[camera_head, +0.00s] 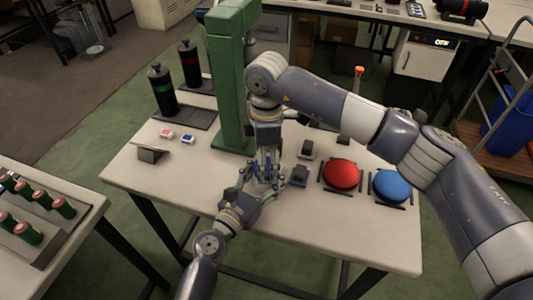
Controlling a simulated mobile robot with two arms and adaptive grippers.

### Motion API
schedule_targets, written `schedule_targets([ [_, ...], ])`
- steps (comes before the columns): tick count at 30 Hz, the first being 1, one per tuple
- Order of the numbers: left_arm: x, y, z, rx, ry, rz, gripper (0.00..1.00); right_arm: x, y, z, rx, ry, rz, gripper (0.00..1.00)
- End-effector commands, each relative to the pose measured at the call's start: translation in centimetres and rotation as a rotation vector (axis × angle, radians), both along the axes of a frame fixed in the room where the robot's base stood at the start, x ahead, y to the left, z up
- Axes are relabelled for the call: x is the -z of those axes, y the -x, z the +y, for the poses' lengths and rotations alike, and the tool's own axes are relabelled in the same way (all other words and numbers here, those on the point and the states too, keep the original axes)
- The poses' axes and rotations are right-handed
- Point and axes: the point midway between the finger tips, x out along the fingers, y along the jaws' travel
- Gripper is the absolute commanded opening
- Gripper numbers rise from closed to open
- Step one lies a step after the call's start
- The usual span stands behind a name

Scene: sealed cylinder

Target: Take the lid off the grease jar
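I cannot make out a grease jar or its lid with certainty. My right gripper (267,165) points down from above, at the middle of the table just right of the green column. My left gripper (246,183) reaches in from the lower front. The two grippers meet or overlap in the picture. Their fingers are small and hide each other, so I cannot tell whether they are open or hold anything. A red round piece (342,174) and a blue round piece (391,186) sit in dark square frames to the right.
A green column (230,85) rises from the table (345,235). Black bottles (161,89) stand on dark trays at the back left. Small blocks (187,139) and a dark stand (152,154) lie left. A side table (85,215) holds green-and-red cans. The table's front right is clear.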

Motion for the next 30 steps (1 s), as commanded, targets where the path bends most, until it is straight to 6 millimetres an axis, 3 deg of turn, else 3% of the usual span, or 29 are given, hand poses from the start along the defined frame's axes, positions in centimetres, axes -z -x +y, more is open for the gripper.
schedule_targets([
  [5,0.13,0.02,0.02,0.000,-0.002,0.001,0.00,0.02,-0.01,-0.02,0.000,0.000,0.000,0.73],
  [12,0.13,0.03,0.02,0.000,-0.002,0.001,0.00,0.04,0.00,-0.02,0.000,0.000,0.000,0.22],
  [20,0.11,0.04,-0.01,0.001,-0.002,0.001,0.00,0.15,0.00,-0.06,-0.036,0.002,0.001,0.22],
  [30,0.07,0.07,-0.06,0.002,-0.001,0.000,0.00,0.24,-0.04,-0.14,-0.573,0.004,0.002,0.22],
])
